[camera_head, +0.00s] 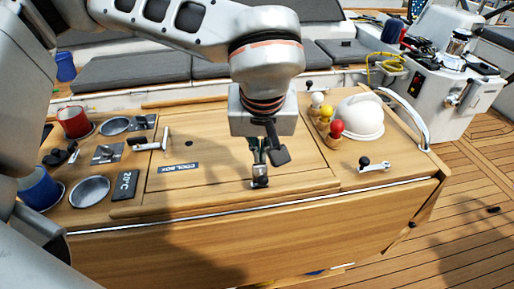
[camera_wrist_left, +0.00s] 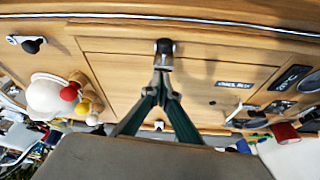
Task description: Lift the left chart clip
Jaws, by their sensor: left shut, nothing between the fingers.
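A silver clip-like lever with a dark knob (camera_head: 153,144), which I take for the left chart clip, stands on the wooden top left of the middle. It also shows in the left wrist view (camera_wrist_left: 249,120), partly crowded by other fittings. A similar silver lever with a black knob (camera_head: 375,166) is at the right of the top; it shows at the left of the wrist view (camera_wrist_left: 29,44). My left gripper (camera_head: 260,182) is shut and empty, pointing down near the lid's front edge, well right of the left lever and apart from it. My right gripper is not in view.
Three colored balls (camera_head: 326,112) and a white dome (camera_head: 359,117) stand on the right. A red cup (camera_head: 74,122), a blue cup (camera_head: 38,188) and metal dishes (camera_head: 89,191) are on the left. The lid with the COOLBOX label (camera_head: 178,168) is bare around my gripper.

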